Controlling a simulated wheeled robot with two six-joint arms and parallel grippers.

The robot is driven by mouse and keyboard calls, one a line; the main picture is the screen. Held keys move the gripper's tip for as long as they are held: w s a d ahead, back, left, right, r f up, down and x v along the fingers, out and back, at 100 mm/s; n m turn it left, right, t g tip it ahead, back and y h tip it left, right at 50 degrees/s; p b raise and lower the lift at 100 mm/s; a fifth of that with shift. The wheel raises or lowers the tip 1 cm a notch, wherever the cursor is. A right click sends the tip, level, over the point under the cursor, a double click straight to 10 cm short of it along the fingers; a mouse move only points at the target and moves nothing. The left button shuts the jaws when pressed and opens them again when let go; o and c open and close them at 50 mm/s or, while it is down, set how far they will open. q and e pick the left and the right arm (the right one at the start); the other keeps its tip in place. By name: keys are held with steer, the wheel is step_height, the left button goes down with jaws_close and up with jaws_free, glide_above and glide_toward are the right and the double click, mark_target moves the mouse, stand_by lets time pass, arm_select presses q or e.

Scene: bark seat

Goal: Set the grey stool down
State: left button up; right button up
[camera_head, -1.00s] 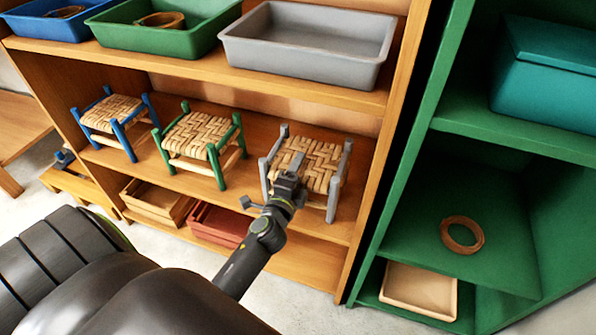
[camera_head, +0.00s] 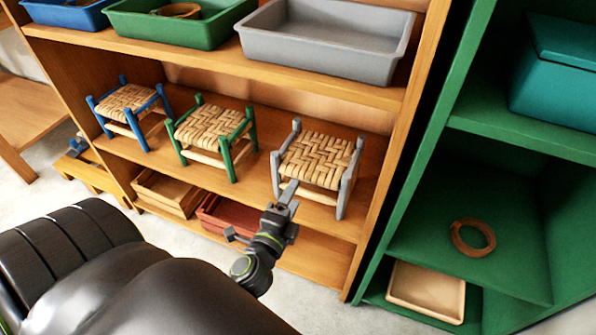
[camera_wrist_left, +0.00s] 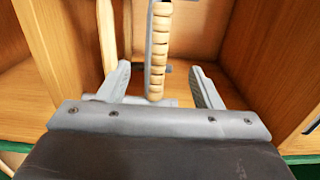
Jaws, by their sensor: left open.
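The grey stool (camera_head: 316,160), with grey posts and a woven seat, stands upright on the middle shelf board at the right end of the wooden rack. My left gripper (camera_head: 284,201) is just in front of the stool's front left side, near its lower front, with its jaws open. In the left wrist view the open fingers (camera_wrist_left: 162,88) stand either side of a grey stool part wrapped in woven strip (camera_wrist_left: 161,45), without closing on it. Whether a finger touches the stool I cannot tell. My right gripper is not in view.
A green stool (camera_head: 212,134) and a blue stool (camera_head: 127,106) stand to the left on the same shelf (camera_head: 255,182). A grey tray (camera_head: 325,47) sits on the board above. Boxes, one red (camera_head: 222,216), are below. A green shelf unit (camera_head: 440,180) stands at the right.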

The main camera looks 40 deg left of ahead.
arm_select(q)
steer(key=s+a+f+n+g+y, duration=0.1)
steer(key=s+a+f+n+g, duration=0.4)
steer(key=s+f+n+g, duration=0.5)
steer(key=s+d+f+n+g+h, duration=0.1)
steer(key=s+d+n+g+h, duration=0.2)
steer(key=s+d+n+h, duration=0.3)
steer(key=s+d, duration=0.3)
steer(key=shift+d+f+n+h, duration=0.15)
steer(key=shift+f+n+h, duration=0.15)
steer(key=shift+f+h, duration=0.1)
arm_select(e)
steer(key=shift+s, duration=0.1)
